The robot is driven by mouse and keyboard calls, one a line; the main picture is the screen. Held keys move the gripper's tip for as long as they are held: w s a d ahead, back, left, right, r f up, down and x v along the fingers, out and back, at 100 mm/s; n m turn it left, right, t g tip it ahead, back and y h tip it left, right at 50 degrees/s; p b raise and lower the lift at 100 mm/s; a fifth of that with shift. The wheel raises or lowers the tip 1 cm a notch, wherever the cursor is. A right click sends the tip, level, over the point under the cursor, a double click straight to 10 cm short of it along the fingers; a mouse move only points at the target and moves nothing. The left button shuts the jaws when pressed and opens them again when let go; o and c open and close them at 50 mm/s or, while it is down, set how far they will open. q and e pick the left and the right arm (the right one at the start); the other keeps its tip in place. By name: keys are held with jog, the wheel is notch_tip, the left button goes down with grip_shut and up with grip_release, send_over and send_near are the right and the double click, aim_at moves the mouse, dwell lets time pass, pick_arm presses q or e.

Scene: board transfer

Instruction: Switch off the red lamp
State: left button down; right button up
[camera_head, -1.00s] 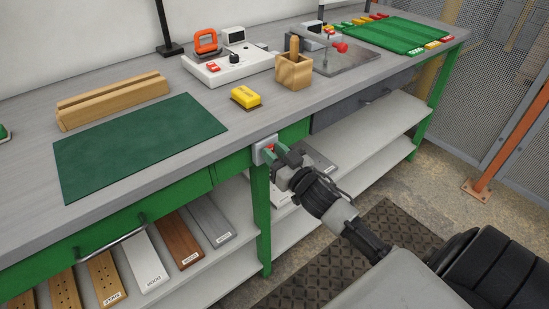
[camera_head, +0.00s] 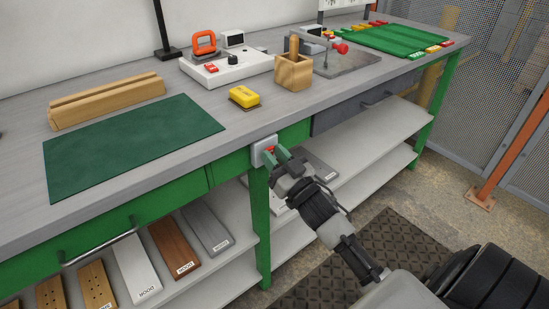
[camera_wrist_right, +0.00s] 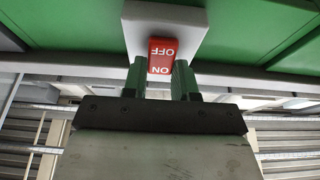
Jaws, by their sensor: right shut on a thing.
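A white switch box (camera_head: 260,153) with a red rocker switch (camera_wrist_right: 162,56) sits on the green front of the workbench, below the tabletop edge. In the right wrist view the rocker bears the words OFF and ON, upside down in the picture. My right gripper (camera_head: 277,154) is at the box, and its two green fingers are closed around the red rocker, one on each side. It also shows in the right wrist view (camera_wrist_right: 160,78). I cannot make out a lit red lamp. My left gripper is not in view.
The workbench top (camera_head: 330,93) holds a green mat (camera_head: 130,145), a yellow block (camera_head: 244,97), a wooden holder (camera_head: 293,72) and a white device (camera_head: 225,68). Labelled boards (camera_head: 174,248) lie on the shelf below. Bare floor is at right, before a mesh fence (camera_head: 500,60).

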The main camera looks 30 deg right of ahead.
jog(key=o, duration=0.9)
jog(key=v, duration=1)
jog(key=shift+s+f, duration=0.1)
jog(key=shift+s, duration=0.3)
